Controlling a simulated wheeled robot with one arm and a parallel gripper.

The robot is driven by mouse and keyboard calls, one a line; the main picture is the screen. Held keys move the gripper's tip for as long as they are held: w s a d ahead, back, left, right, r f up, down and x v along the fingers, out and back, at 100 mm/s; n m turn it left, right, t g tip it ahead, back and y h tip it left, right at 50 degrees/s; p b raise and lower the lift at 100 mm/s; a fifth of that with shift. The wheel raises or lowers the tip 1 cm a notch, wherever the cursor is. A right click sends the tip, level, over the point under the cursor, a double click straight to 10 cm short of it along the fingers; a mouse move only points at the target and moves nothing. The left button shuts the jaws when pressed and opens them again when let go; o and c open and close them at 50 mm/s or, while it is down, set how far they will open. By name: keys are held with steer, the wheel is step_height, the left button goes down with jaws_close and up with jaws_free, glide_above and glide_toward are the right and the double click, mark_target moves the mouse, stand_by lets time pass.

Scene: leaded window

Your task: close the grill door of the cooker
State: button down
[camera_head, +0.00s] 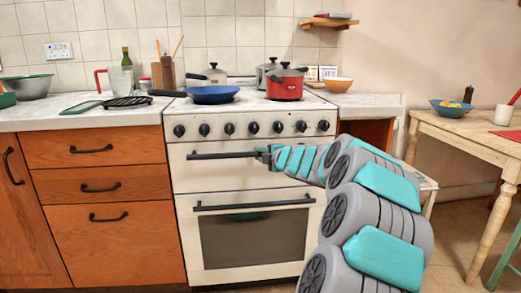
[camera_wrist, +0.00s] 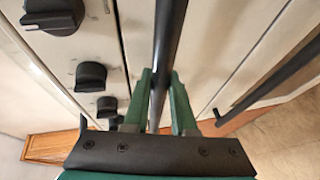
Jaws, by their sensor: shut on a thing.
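The cream cooker (camera_head: 183,215) stands against the back wall. Its grill door (camera_head: 225,174) is the upper panel below the row of knobs, and it looks upright and about flush with the front; any small gap is hard to tell. Its dark bar handle (camera_head: 215,155) runs across the top of the door. My gripper (camera_head: 263,153) is shut on this handle towards its right part. In the wrist view, the green fingers (camera_wrist: 163,88) sit on either side of the handle (camera_wrist: 168,35). My arm hides the right end of the handle and door.
The oven door (camera_head: 255,238) below is shut, with its own bar handle (camera_head: 250,205). Black knobs (camera_head: 252,127) line the panel above. A blue pan (camera_head: 213,94) and a red pot (camera_head: 285,84) stand on the hob. A wooden table (camera_head: 470,128) stands at right.

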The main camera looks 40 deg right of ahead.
steer(key=shift+r, duration=0.1)
steer(key=c, duration=0.7)
jaws_free()
steer(key=shift+w, duration=0.1)
steer(key=shift+c, duration=0.2)
steer(key=v, duration=0.7)
steer(key=shift+s, duration=0.45)
